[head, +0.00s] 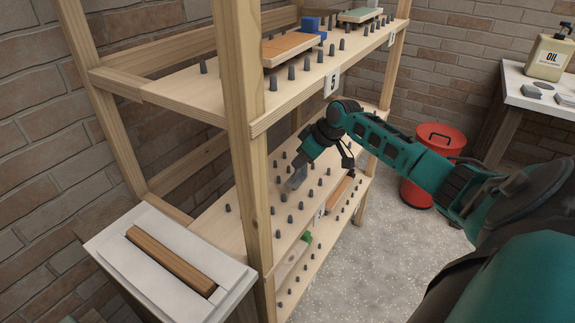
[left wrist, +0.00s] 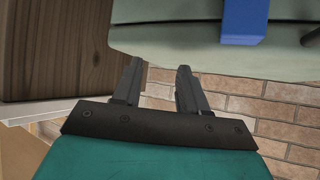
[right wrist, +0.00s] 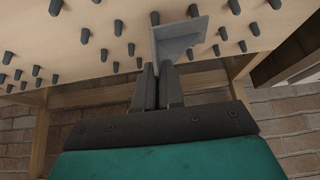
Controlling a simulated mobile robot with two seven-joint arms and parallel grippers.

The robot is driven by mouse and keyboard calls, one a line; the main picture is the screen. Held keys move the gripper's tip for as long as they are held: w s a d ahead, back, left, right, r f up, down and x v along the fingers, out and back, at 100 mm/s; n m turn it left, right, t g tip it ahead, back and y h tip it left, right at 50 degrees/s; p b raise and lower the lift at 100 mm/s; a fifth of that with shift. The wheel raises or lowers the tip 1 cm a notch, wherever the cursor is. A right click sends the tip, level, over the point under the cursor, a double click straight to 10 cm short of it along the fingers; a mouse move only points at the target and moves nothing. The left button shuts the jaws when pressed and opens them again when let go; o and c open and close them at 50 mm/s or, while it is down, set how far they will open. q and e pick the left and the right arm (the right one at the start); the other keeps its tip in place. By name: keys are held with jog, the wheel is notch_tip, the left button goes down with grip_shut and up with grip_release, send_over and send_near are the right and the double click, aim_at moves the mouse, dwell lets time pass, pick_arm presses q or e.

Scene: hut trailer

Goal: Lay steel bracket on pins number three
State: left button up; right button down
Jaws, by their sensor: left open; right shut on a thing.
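The steel bracket (head: 297,178) is a grey angled metal piece. My right gripper (head: 303,160) is shut on it and holds it over the pins of the middle shelf (head: 225,230). In the right wrist view the bracket (right wrist: 181,38) juts out past the closed fingers (right wrist: 167,75), with dark pins around it. I cannot tell whether it touches the pins. My left gripper (left wrist: 158,82) is open and empty in the left wrist view, and is not visible in the head view.
The upper shelf (head: 150,82) holds an orange-topped board (head: 290,47), a blue block (head: 311,25) and a numbered plate (head: 332,82). A wooden post (head: 243,140) stands at the front left. A white box with a wooden bar (head: 170,262), a red bin (head: 432,160) and an oil can (head: 549,56) are nearby.

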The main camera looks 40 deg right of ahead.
jog(key=w, duration=0.2)
jog(key=w+a, duration=0.1)
jog(key=w, duration=0.1)
jog(key=shift+a, duration=0.1)
notch_tip(320, 180, down, 4)
jog(key=shift+w+r, duration=0.1)
jog(key=shift+r, duration=0.1)
jog(key=c, duration=1.2)
grip_release()
jog(key=shift+c, duration=0.2)
jog(key=shift+s+r, duration=0.25)
jog(key=shift+r, duration=0.25)
jog(key=p+v, duration=0.1)
jog(key=v, duration=1)
